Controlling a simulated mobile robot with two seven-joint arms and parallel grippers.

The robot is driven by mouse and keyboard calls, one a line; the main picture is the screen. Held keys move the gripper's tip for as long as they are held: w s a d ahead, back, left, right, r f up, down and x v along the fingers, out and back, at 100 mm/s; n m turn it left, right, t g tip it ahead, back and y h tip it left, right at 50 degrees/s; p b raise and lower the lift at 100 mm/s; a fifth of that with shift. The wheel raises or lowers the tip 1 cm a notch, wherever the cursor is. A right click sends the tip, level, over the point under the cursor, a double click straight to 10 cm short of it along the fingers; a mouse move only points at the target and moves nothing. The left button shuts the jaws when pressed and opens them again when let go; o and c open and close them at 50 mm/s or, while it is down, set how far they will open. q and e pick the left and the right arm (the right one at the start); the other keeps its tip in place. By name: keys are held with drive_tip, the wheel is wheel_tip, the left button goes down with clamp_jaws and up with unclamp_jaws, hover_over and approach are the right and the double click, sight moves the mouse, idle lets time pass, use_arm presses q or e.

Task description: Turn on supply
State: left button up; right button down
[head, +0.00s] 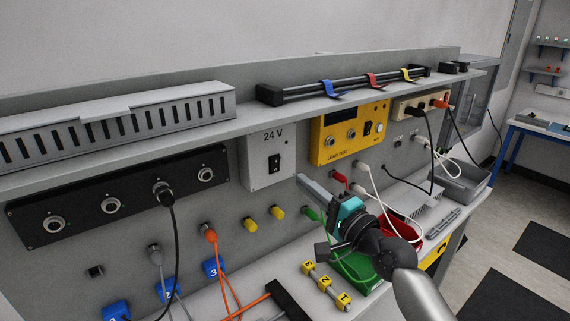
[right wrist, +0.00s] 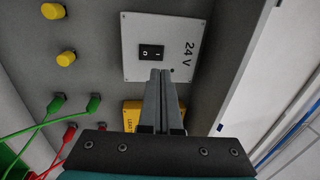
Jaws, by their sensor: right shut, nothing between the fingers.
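The 24 V supply panel (head: 257,157) is a light grey plate on the upright back wall of the bench. Its black rocker switch (head: 274,164) also shows in the right wrist view (right wrist: 151,53), with light marks on it; which side is pressed I cannot tell. My right gripper (head: 302,180) is shut and empty, its fingers pointing at the panel from the right. In the right wrist view the fingertips (right wrist: 160,74) appear just below the switch in the picture; contact cannot be made out. My left gripper is not in view.
A yellow tester box (head: 325,149) is mounted right of the panel. Yellow plugs (head: 249,224) and cabled green, red and orange plugs stick out below. A shelf (head: 225,121) overhangs the panel. A green bin (head: 352,270) and a red bin (head: 411,232) stand under my right arm.

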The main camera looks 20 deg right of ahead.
sight(276, 159)
drive_tip(key=x, duration=0.7)
drive_tip(key=shift+w, duration=0.15)
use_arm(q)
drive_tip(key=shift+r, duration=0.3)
use_arm(e)
drive_tip(key=shift+w+a, duration=0.1)
drive_tip(key=shift+w, duration=0.05)
use_arm(q)
drive_tip(key=shift+p, duration=0.3)
use_arm(e)
drive_tip(key=shift+w+a+r, duration=0.1)
drive_tip(key=shift+r, duration=0.05)
